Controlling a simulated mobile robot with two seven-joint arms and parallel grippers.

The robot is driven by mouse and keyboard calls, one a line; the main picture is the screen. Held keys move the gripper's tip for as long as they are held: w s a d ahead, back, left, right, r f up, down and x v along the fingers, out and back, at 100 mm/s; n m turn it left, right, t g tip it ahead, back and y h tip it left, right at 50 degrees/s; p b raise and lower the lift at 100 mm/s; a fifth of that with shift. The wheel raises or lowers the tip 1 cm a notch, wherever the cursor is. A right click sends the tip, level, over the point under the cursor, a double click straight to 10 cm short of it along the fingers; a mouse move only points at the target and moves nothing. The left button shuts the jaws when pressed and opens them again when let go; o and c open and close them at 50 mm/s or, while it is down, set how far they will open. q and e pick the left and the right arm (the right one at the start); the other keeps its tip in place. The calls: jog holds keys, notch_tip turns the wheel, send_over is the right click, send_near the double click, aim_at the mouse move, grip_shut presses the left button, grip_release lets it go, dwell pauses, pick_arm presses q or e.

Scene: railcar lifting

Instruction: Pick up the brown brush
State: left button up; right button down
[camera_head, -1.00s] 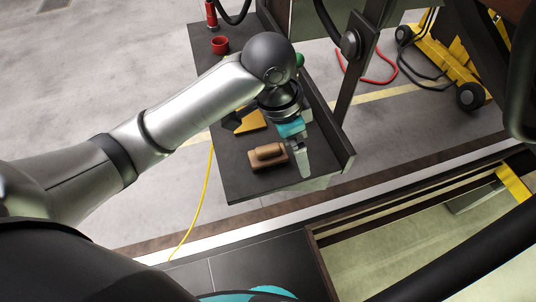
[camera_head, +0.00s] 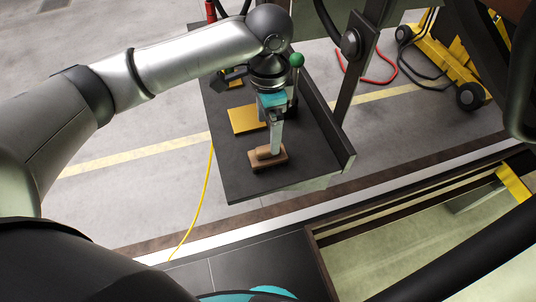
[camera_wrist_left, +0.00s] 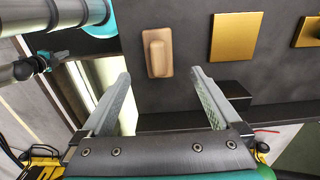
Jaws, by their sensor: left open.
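The brown brush (camera_head: 267,157) lies on the dark shelf (camera_head: 234,180), near its front end. In the left wrist view the brush (camera_wrist_left: 158,52) shows whole, with a raised handle on a flat block. My left gripper (camera_head: 275,148) is open, pointing down just above the brush and partly covering it in the head view. In the left wrist view its fingers (camera_wrist_left: 161,73) are spread wide and empty, with the brush ahead between their tips. A small grey and teal arm end (camera_wrist_left: 58,56) at the left of the wrist view looks like my right gripper; its jaws are too small to read.
A yellow block (camera_head: 247,118) lies behind the brush; it also shows in the wrist view (camera_wrist_left: 235,37). A green ball-topped knob (camera_head: 296,60) stands near my wrist. The shelf has a raised right edge (camera_head: 335,140). A yellow cable (camera_head: 205,185) hangs at its left.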

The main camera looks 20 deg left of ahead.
aim_at(268, 147)
pick_arm(q)
notch_tip(268, 147, down, 9)
jog(key=shift+s+r, duration=0.1)
jog(key=shift+s, duration=0.05)
dwell(0.4)
jog(key=shift+c, duration=0.3)
grip_shut()
dwell(0.3)
